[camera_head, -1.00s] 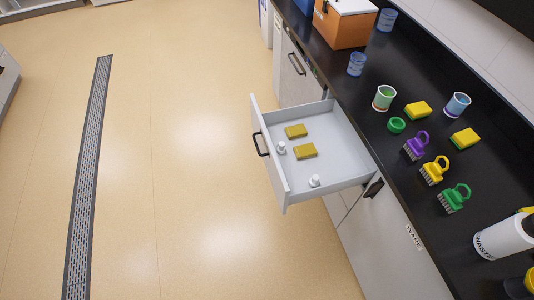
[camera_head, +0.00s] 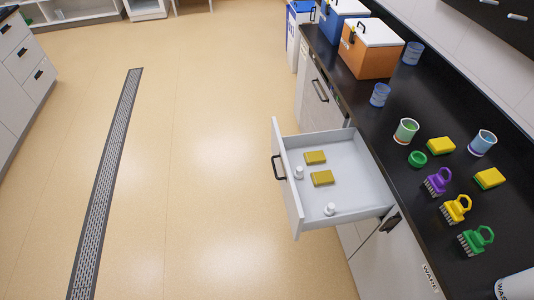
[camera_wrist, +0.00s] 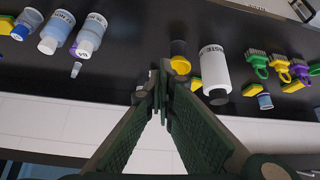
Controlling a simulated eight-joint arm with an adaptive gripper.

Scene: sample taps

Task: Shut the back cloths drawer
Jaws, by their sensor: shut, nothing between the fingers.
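An open drawer (camera_head: 356,199) sticks out from the cabinet below the black counter in the head view. Its front panel (camera_head: 287,180) faces left and carries a dark handle (camera_head: 278,168). The head view does not show my gripper.
The black counter (camera_head: 425,205) holds cups, yellow sponges, brushes, an orange box (camera_head: 370,55) and a blue box (camera_head: 338,15). A white waste bottle (camera_wrist: 214,70) stands on it. The tan floor (camera_head: 200,180) left of the drawer is clear, with a drain grate (camera_head: 105,180).

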